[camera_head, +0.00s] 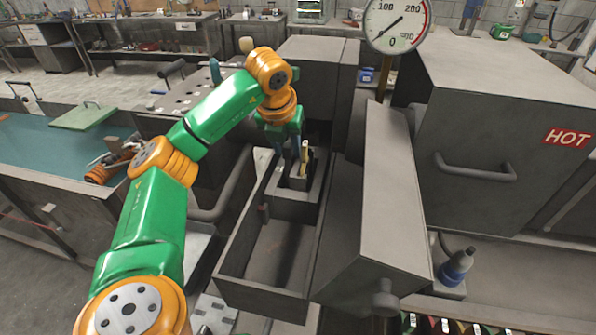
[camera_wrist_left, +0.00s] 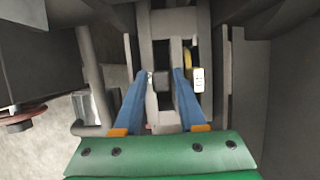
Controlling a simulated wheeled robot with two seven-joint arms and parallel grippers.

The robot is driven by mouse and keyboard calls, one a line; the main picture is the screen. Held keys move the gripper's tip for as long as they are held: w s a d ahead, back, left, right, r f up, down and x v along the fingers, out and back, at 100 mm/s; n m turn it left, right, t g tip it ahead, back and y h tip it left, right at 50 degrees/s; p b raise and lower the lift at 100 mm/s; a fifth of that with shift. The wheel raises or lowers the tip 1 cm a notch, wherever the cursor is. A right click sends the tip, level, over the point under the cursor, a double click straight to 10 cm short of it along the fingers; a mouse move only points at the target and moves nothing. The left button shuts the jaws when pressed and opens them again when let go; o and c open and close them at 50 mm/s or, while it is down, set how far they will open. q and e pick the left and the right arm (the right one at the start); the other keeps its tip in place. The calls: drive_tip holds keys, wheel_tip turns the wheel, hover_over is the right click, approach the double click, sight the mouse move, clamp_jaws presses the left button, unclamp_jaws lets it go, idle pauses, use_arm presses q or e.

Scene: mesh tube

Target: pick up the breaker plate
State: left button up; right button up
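My left gripper (camera_head: 289,165) points down into the narrow grey housing at the far end of an open-topped trough. In the left wrist view its two blue fingers (camera_wrist_left: 164,76) are apart, with grey metal showing between and below them. A yellow piece (camera_head: 305,156) stands upright just right of the fingers; in the left wrist view the yellow piece (camera_wrist_left: 187,57) has a white tag in front of it. I cannot tell for certain which part is the breaker plate. My right gripper is not in view.
The grey trough (camera_head: 229,262) has high walls close around the left gripper. A tall grey door-like block (camera_head: 385,190) stands to its right, below a pressure gauge (camera_head: 397,22). A machine box marked HOT (camera_head: 480,125) is farther right.

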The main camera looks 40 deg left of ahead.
use_arm(q)
drive_tip(key=shift+d+r, duration=0.1)
drive_tip(key=shift+d, duration=0.05)
clamp_jaws()
idle(1.2)
